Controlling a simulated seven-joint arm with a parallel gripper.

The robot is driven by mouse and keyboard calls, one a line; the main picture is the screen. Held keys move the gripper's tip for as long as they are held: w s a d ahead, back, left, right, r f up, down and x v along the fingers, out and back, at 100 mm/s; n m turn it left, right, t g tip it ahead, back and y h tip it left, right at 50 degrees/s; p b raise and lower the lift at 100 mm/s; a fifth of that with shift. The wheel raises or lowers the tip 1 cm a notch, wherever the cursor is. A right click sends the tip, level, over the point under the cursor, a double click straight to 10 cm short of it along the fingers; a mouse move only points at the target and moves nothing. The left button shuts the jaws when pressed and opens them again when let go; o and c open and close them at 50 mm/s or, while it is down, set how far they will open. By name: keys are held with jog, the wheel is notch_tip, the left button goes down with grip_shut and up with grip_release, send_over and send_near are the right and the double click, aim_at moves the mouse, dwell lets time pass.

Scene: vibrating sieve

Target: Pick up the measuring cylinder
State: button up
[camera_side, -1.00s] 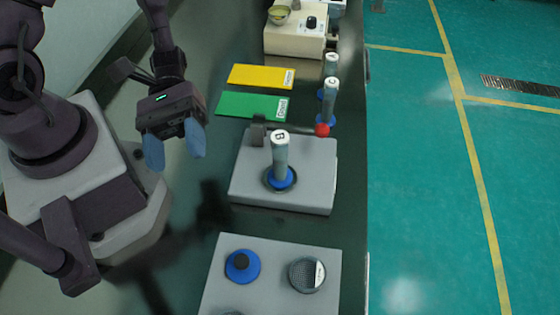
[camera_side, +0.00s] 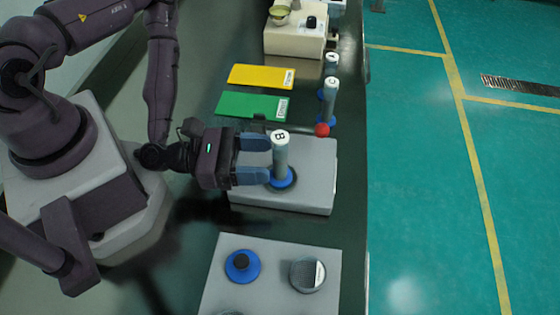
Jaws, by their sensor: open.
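A grey measuring cylinder (camera_side: 281,160) with a white cap marked B stands upright on a blue base, on a grey device block (camera_side: 315,190). My gripper (camera_side: 264,160) lies level and points right, with its blue fingers open. The fingertips are at the cylinder, one finger on its far side and one on its near side. I cannot tell whether they touch it. Two more capped cylinders on blue bases stand farther back at the right table edge, one nearer (camera_side: 329,102) and one farther (camera_side: 331,72).
A red ball (camera_side: 321,130) sits at the block's back edge. Green (camera_side: 248,105) and yellow (camera_side: 258,75) labelled mats lie behind it. A cream machine (camera_side: 296,40) stands at the back. In front, a grey plate (camera_side: 275,265) holds a blue lid (camera_side: 242,267) and a round sieve (camera_side: 307,274).

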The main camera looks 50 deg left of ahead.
aim_at(292, 176)
jog(key=x, duration=0.6)
grip_shut()
jog(key=shift+r, duration=0.1)
